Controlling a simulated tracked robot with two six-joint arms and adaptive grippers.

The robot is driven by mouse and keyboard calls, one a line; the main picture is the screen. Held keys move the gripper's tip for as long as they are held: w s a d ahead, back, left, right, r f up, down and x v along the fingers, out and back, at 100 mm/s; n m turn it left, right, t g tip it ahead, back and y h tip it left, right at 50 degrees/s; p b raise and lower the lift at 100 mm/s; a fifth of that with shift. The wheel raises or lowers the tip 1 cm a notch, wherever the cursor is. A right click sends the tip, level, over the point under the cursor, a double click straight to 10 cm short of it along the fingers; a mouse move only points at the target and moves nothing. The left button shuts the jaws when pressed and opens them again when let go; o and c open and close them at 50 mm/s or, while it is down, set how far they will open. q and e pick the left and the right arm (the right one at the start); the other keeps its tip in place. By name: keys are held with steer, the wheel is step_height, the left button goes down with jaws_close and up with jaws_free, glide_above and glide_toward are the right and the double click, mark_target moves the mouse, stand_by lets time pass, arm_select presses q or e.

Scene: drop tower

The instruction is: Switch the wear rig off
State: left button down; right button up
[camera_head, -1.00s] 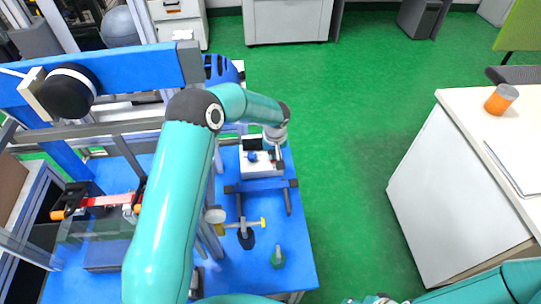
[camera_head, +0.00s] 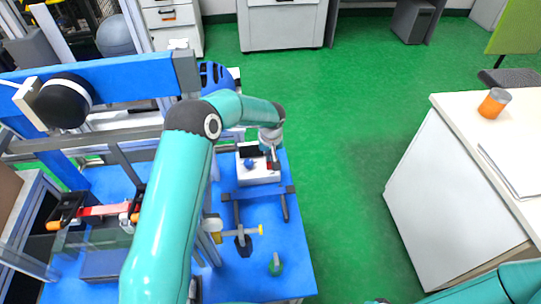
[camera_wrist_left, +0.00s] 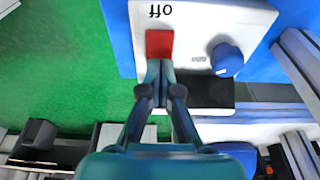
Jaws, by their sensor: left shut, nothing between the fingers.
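The wear rig's white control box (camera_head: 262,177) sits on the blue bench top, past the elbow of my left arm. In the left wrist view the box (camera_wrist_left: 205,15) carries a red button (camera_wrist_left: 160,43) beside an upside-down "Off" label, a blue knob (camera_wrist_left: 226,59) and a black panel (camera_wrist_left: 214,92). My left gripper (camera_head: 274,162) is over the box. In the left wrist view its fingers (camera_wrist_left: 160,82) are shut and empty, with the tips overlapping the button's lower edge. I cannot tell whether they touch it. My right gripper is out of view.
A dark bracket frame (camera_head: 260,190), a yellow-handled part (camera_head: 243,237) and a green-topped item (camera_head: 276,264) are on the bench near the box. The rig's blue beam (camera_head: 120,82) spans the left. A white desk (camera_head: 470,125) stands right, with green floor between.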

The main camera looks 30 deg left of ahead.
arm_select(q)
step_height(320, 180, up, 4)
steer(key=shift+w+r+p, duration=0.1)
steer(key=shift+p, duration=0.45)
steer(key=s+d+r+b, duration=0.1)
steer(key=s+r, duration=0.3)
steer(key=r, duration=0.4)
steer(key=shift+d+r+b, duration=0.2)
steer(key=shift+d+b, duration=0.15)
steer(key=shift+d, duration=0.5)
